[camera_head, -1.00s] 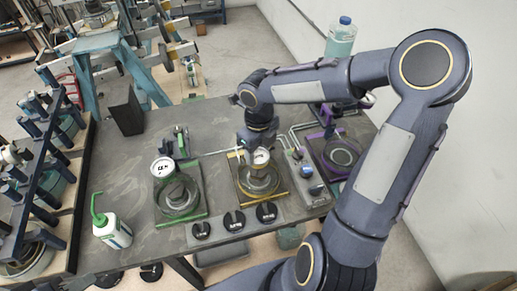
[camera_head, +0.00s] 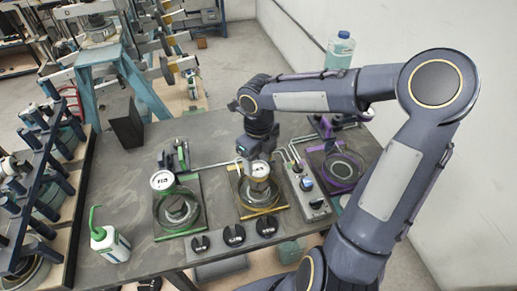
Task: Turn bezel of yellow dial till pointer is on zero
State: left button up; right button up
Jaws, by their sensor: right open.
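The yellow dial (camera_head: 260,170) is a round gauge with a white face, on a stand with a yellow-edged base (camera_head: 258,209) at the middle of the bench. Its pointer and markings are too small to read. My right gripper (camera_head: 257,155) reaches down from above, just behind and over the top of this dial. It is open, but its fingertips are small and partly hidden, and I cannot tell whether they touch the bezel. My left gripper is not in view.
A green-marked dial stand (camera_head: 180,211) is to the left and a purple one (camera_head: 343,168) to the right. Black knobs (camera_head: 234,234) line the front edge. A control box (camera_head: 308,191) stands close right of the yellow stand. A green-spouted bottle (camera_head: 110,243) is front left.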

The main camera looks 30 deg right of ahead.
aim_at(259, 170)
notch_tip(259, 170, up, 6)
jog(key=shift+f, duration=0.15)
jog(key=shift+s, duration=0.1)
dwell(0.5)
jog(key=shift+s+a+f+m, duration=0.1)
jog(key=shift+s+m, duration=0.1)
jog(key=shift+m, duration=0.2)
jog(key=s+a+f+n+t+y+b, duration=0.1)
jog(key=s+a+n+t+y+b, duration=0.1)
jog(key=s+n, duration=0.6)
jog(key=s+a+f+n+t+y+b, duration=0.1)
jog(key=s+n, duration=0.7)
jog(key=n, duration=1.5)
jog(key=a+t+b, duration=0.1)
jog(key=t, duration=0.1)
jog(key=shift+s+f+t+y, duration=0.25)
jog(key=shift+f+t+y, duration=0.05)
jog(key=shift+f+y, duration=0.1)
